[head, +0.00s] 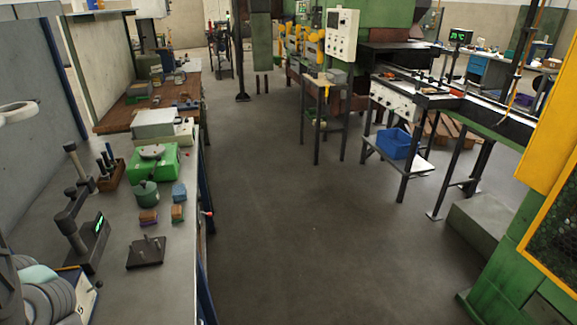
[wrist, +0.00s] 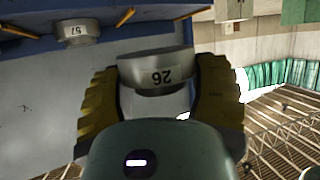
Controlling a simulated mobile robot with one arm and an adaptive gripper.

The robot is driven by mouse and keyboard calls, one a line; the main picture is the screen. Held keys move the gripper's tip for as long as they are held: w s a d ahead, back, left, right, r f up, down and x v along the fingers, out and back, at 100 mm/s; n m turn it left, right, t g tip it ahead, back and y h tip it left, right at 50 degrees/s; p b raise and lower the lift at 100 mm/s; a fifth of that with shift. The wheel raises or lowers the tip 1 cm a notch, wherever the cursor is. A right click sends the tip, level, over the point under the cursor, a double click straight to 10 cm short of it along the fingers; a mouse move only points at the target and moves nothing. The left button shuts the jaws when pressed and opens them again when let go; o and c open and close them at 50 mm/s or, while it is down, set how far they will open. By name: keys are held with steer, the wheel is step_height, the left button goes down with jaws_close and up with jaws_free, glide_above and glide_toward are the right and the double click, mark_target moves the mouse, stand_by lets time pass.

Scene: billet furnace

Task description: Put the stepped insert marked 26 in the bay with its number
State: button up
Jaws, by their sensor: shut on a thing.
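The stepped insert marked 26 (wrist: 155,62) is a round grey metal piece with a wider step and a narrower one. Its label looks upside down in the wrist view. My gripper (wrist: 158,88), with yellow-and-black fingers on both sides of the insert, is shut on it. Another round metal piece (wrist: 75,30), with a label that seems to read 57, is at the upper left beside a dark blue edge, apart from my gripper. I cannot make out a bay marked 26. The head view shows neither my gripper nor the insert.
In the head view, a long grey bench (head: 185,240) on the left holds a green box (head: 165,168), small blocks and a dark plate (head: 146,252). A blue bin (head: 397,143) sits on a low shelf at right. The middle floor (head: 300,220) is clear.

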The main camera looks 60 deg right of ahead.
steer(key=a+p, duration=0.1)
steer(key=a, duration=0.3)
steer(key=w+a+p, duration=0.1)
steer(key=a+p, duration=0.1)
steer(key=a, duration=0.3)
steer(key=w+a+p, duration=0.1)
steer(key=a, duration=0.3)
steer(key=shift+a+f+p, duration=0.25)
steer(key=shift+f+p, duration=0.1)
steer(key=shift+p+x, duration=0.45)
steer(key=shift+x, duration=0.4)
steer(key=shift+a, duration=0.2)
step_height(320, 180, down, 2)
steer(key=shift+f+p, duration=0.25)
steer(key=shift+p, duration=0.8)
steer(key=shift+w+d+f, duration=0.1)
steer(key=shift+w+f, duration=0.05)
steer(key=shift+f, duration=0.35)
steer(key=shift+f, duration=0.2)
steer(key=o, duration=1.3)
steer(key=shift+o, duration=0.2)
steer(key=shift+r, duration=0.1)
